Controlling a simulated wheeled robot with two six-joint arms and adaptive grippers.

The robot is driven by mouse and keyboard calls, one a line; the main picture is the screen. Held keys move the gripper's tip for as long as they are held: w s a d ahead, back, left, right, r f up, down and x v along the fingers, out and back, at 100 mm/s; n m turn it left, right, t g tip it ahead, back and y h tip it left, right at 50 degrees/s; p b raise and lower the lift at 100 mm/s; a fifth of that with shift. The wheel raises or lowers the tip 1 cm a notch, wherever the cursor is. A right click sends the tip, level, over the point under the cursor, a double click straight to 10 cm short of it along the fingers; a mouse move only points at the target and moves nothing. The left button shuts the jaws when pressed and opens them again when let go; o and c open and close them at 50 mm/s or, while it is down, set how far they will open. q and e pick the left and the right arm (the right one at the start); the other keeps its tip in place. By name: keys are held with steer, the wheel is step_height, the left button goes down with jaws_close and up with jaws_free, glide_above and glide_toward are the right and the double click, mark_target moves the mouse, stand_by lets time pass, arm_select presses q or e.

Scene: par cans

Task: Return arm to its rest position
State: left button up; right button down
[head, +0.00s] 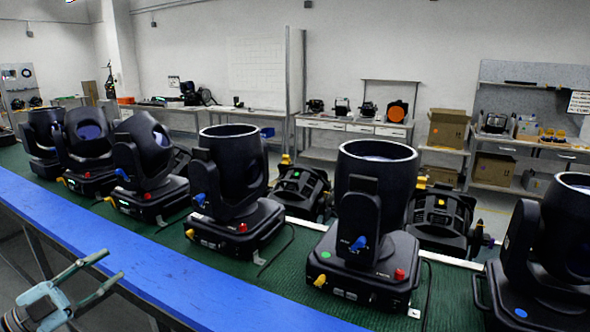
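My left gripper (110,265) shows at the bottom left, in front of the blue table edge. Its two pale green fingers are spread apart with nothing between them, so it is open and empty. It is apart from the lights on the table. My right gripper is not in view. A black stage light (375,215) stands upright on the green table top (285,268), with a green dot, a yellow plug and a red plug on its base. Another black stage light (232,180) stands to its left.
Several more black lights stand in the row, including one at the right edge (545,250) and tilted ones at the left (145,165). The blue table rim (180,275) runs along the front. Workbenches (350,125) line the far wall. Space around my gripper looks clear.

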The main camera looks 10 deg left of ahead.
arm_select(q)
steer(key=w+a+f+n+y, duration=0.1)
steer(key=a+f+n+y, duration=0.7)
steer(key=a+f+y, duration=0.5)
steer(key=s+f+n+g+y, duration=0.1)
steer(key=s+f+n+g, duration=0.15)
steer(key=s+f, duration=0.45)
steer(key=s+f+n+g+y, duration=0.1)
steer(key=s+f+g, duration=0.15)
steer(key=f, duration=0.95)
steer(key=s+f+n+g+y, duration=0.1)
steer(key=s+f+n+g, duration=0.2)
steer(key=f, duration=0.6)
steer(key=s+d+f+g, duration=0.5)
steer(key=s+d+f, duration=0.4)
steer(key=s+f, duration=0.35)
steer(key=s+d+f+n+g+h, duration=0.1)
steer(key=s+d+f, duration=0.3)
steer(key=s+d, duration=0.4)
steer(key=s+d+f+n+g+h, duration=0.1)
steer(key=s+d, duration=0.7)
steer(key=d, duration=0.8)
step_height(320, 180, down, 4)
steer(key=shift+d+r+g+h, duration=0.2)
steer(key=shift+g+h, duration=0.5)
steer(key=shift+h, duration=0.4)
